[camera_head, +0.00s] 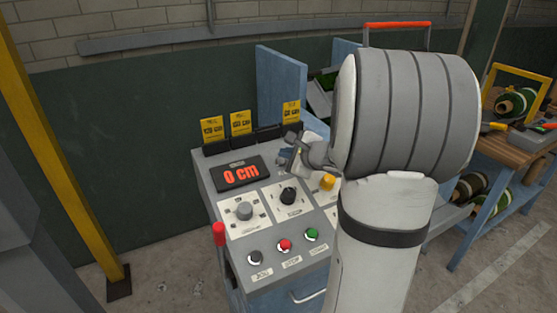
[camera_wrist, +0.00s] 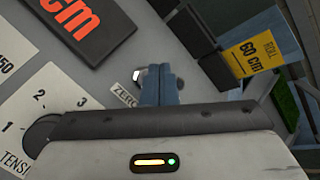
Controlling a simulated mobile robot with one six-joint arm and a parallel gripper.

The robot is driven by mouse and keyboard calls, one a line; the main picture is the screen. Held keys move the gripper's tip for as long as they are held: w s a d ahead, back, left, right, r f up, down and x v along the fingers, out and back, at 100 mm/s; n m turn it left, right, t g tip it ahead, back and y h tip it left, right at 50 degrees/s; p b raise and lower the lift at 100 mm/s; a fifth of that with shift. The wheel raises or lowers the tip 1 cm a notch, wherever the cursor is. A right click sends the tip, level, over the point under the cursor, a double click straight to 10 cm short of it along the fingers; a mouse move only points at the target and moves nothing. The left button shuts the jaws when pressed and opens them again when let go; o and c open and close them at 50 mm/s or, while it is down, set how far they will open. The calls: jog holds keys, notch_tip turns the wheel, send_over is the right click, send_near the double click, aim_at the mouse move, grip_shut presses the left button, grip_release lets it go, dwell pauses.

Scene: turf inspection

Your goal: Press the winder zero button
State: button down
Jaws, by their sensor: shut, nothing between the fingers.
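The winder console (camera_head: 210,175) has a sloped grey top with a dark display (camera_head: 237,174) reading "0 cm" in red. In the wrist view, a ZERO label (camera_wrist: 125,97) lies right of the display (camera_wrist: 85,22). The zero button (camera_wrist: 137,75) is beside that label, mostly hidden behind my fingers, with only a bit of its pale rim showing. My gripper (camera_wrist: 160,72) is shut and empty, its blue-grey fingertips over the button. I cannot tell if they touch it. In the head view my gripper (camera_head: 286,157) is at the display's right, hiding the button.
Knobs, including a black one (camera_head: 288,196), and grey, red (camera_head: 285,245) and green (camera_head: 312,234) buttons sit nearer the front. Yellow cards (camera_head: 241,123) stand along the back edge. A workbench (camera_head: 515,143) stands right.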

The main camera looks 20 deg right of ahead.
jog(key=r+p, duration=0.1)
jog(key=s+r+p, duration=0.1)
jog(key=r, duration=0.1)
jog(key=r+p, duration=0.1)
jog(key=shift+s+r, duration=0.35)
dwell(0.9)
